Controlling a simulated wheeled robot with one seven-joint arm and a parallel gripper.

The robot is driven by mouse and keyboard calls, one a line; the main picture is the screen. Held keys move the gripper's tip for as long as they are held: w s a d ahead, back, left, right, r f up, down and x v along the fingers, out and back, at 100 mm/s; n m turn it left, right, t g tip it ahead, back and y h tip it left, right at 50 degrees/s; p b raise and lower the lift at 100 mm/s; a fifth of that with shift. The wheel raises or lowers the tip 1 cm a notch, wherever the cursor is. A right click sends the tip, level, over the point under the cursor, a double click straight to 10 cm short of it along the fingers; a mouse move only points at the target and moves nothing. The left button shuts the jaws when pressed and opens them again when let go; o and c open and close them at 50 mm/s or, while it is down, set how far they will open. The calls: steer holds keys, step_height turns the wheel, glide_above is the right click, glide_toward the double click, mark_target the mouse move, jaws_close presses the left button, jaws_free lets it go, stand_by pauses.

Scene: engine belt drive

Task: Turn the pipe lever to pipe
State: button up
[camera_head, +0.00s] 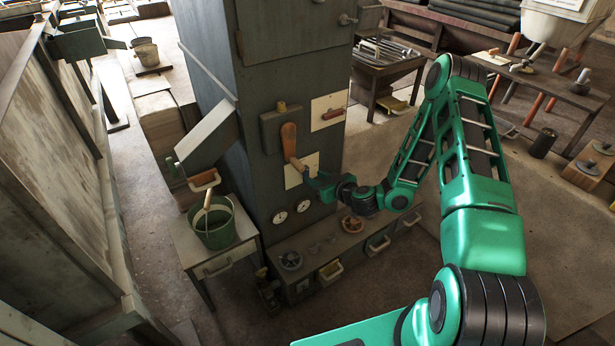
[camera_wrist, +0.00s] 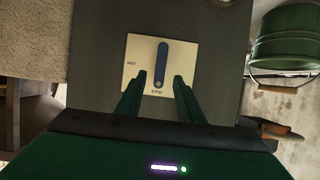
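A blue lever (camera_wrist: 161,65) is mounted on a cream plate (camera_wrist: 133,72) in the wrist view. It stands nearly upright in that picture, its lower end by a small label. Another small label is at the plate's left; both are too blurred to read surely. My gripper (camera_wrist: 157,82) is open, its two fingers either side of the lever's lower end, with gaps visible. In the head view my gripper (camera_head: 314,179) is in front of the same plate (camera_head: 293,177) on the dark cabinet (camera_head: 240,150); the lever is mostly hidden there.
A brown-orange handle (camera_head: 289,140) sits just above the plate. Another cream plate with a red-brown lever (camera_head: 333,113) is up and right. Two dials (camera_head: 280,217) are below. A green bucket (camera_head: 213,230) stands on a small table at left. A low ledge with knobs (camera_head: 291,260) juts out below.

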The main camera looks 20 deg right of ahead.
mark_target(308, 174)
steer(key=x, duration=0.5)
steer(key=shift+w+a+f, duration=0.1)
steer(key=shift+w, duration=0.25)
